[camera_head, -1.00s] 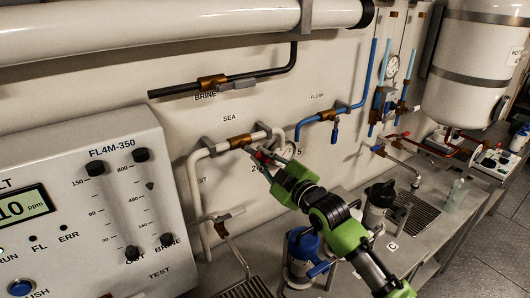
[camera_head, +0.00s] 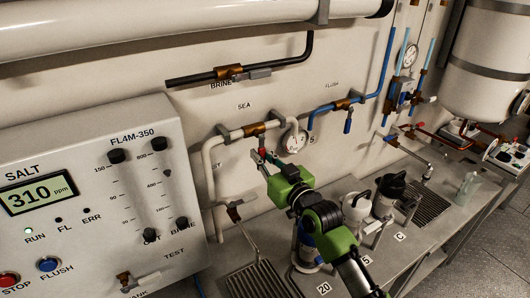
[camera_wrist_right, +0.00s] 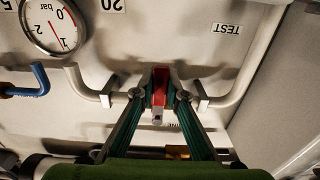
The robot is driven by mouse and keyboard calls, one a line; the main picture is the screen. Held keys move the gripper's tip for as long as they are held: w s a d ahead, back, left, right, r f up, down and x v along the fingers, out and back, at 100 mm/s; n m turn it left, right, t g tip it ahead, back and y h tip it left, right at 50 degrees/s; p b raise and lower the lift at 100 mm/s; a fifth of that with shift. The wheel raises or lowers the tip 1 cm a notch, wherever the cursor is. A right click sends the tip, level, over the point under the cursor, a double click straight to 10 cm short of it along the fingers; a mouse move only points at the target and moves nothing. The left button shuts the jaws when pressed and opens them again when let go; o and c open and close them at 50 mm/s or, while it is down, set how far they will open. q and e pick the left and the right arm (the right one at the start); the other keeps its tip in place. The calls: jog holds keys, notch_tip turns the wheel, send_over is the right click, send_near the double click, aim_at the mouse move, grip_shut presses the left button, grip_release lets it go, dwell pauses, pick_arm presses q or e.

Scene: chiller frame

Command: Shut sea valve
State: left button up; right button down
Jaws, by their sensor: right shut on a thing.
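The sea valve (camera_head: 255,129) is a brass body on the white pipe below the SEA label. Its red handle (camera_head: 262,153) hangs down from the body, about square to the pipe. My right gripper (camera_head: 266,160) is shut on the red handle. In the right wrist view, the handle (camera_wrist_right: 159,86) stands between the two fingertips of the gripper (camera_wrist_right: 159,97), across the line of the pipe. The fingers hide part of the pipe there. My left gripper is not in view.
A pressure gauge (camera_head: 294,140) sits close right of the gripper. The brine valve (camera_head: 229,72) is above, and the flush valve (camera_head: 342,104) is to the right. The grey control panel (camera_head: 95,200) stands at left. Bottles, including a white one (camera_head: 355,206), stand on the bench below.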

jog(key=shift+s+a+f+m, duration=0.15)
jog(key=shift+a+f+m, duration=0.1)
jog(key=shift+m, duration=0.15)
jog(key=c, duration=2.1)
grip_release()
jog(key=shift+c, duration=0.2)
jog(key=shift+o, duration=0.8)
jog(key=shift+a+r, duration=0.1)
jog(key=shift+r, duration=0.05)
jog(key=v, duration=1.2)
